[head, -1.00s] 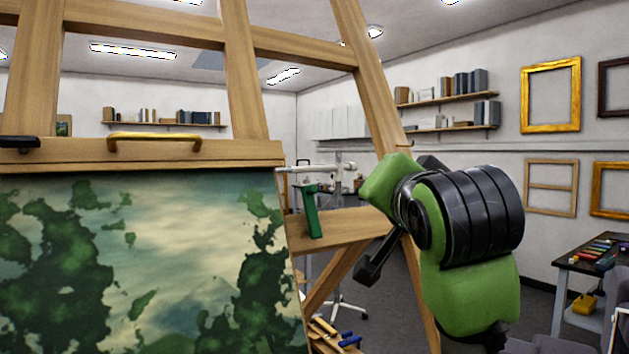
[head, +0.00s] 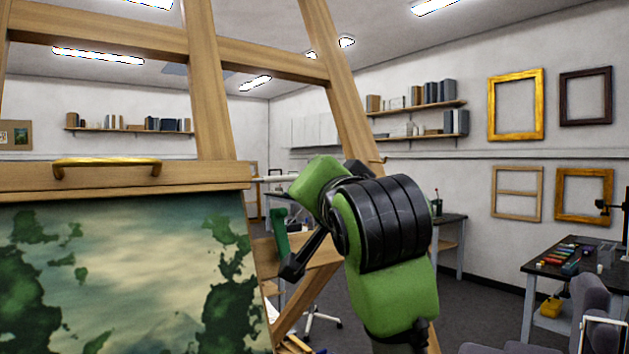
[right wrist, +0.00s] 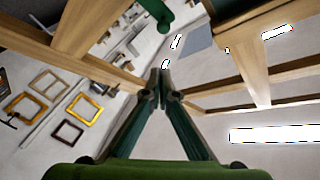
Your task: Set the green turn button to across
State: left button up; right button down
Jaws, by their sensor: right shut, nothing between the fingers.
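The green turn button (head: 281,232) is a narrow dark green bar just right of the painting (head: 130,275), standing roughly upright in the head view. My right arm partly overlaps the area beside it. In the right wrist view the button (right wrist: 157,10) shows at the top edge, partly cut off, with a rounded end. My right gripper (head: 289,269) is just below and right of the button in the head view. In the right wrist view its fingertips (right wrist: 160,82) meet with nothing between them, apart from the button. My left gripper is not in view.
The wooden easel (head: 206,80) rises around the painting, with a brass handle (head: 107,162) on its crossbar. A slanted wooden brace stands close behind my right gripper. A dark table (head: 570,262) with coloured sticks is at the right. Frames hang on the far wall.

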aim_at(281, 234)
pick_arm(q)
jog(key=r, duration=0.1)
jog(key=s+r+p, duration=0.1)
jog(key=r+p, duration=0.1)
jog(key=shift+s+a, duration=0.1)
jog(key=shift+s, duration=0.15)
pick_arm(e)
jog(key=w+a+f, duration=0.2)
jog(key=shift+w+a+f, duration=0.1)
jog(key=shift+a+f, duration=0.3)
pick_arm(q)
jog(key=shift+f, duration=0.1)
